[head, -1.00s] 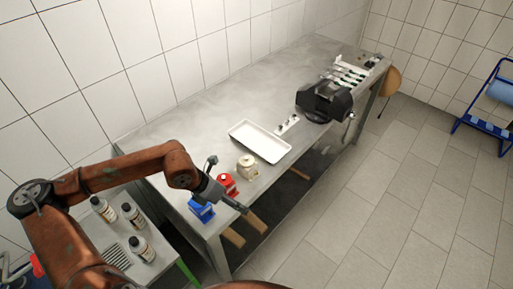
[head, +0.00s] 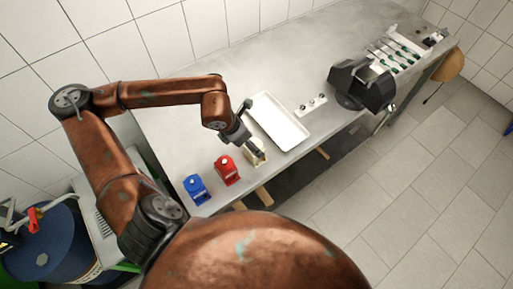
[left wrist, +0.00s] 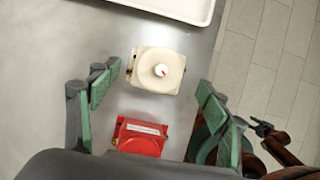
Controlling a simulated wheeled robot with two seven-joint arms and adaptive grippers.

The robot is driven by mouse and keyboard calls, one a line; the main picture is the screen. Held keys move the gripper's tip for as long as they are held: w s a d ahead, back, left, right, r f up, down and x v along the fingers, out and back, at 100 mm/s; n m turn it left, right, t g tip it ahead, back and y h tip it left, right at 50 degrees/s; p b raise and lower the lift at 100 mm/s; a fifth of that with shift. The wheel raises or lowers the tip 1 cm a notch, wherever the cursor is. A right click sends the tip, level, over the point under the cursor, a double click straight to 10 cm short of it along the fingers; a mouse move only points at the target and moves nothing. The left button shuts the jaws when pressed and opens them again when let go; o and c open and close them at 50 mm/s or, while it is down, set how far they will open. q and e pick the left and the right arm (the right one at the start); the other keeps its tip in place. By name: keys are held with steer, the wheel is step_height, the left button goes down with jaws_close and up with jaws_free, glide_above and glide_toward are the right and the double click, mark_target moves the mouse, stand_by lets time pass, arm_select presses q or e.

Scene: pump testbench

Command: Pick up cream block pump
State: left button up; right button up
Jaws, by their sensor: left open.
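The cream block pump (head: 259,157) stands on the grey metal bench near its front edge, partly hidden by my left gripper (head: 250,146) in the head view. In the left wrist view the cream pump (left wrist: 146,82) shows from above, with a round white knob on top. My left gripper (left wrist: 158,92) is open, its green-padded fingers on either side of the pump's near part in the picture, apart from it and holding nothing. A brown arm with a dark end, seemingly my right gripper (left wrist: 262,128), shows small at the lower right of the wrist view.
A red pump (head: 227,170) stands next to the cream pump, and a blue pump (head: 196,189) stands further left. A white tray (head: 297,143) lies close behind the cream pump. A black vise (head: 350,88) sits further along. Bare bench lies left of the tray.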

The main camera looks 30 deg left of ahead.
mark_target(256, 162)
arm_select(q)
steer(key=shift+x, duration=1.05)
steer(key=x, duration=0.2)
steer(key=shift+f, duration=0.6)
steer(key=shift+w+f, duration=0.1)
steer(key=c, duration=0.9)
jaws_close()
arm_select(e)
steer(key=shift+s+a+r, duration=0.1)
steer(key=shift+s+a, duration=0.05)
steer(key=shift+s, duration=0.2)
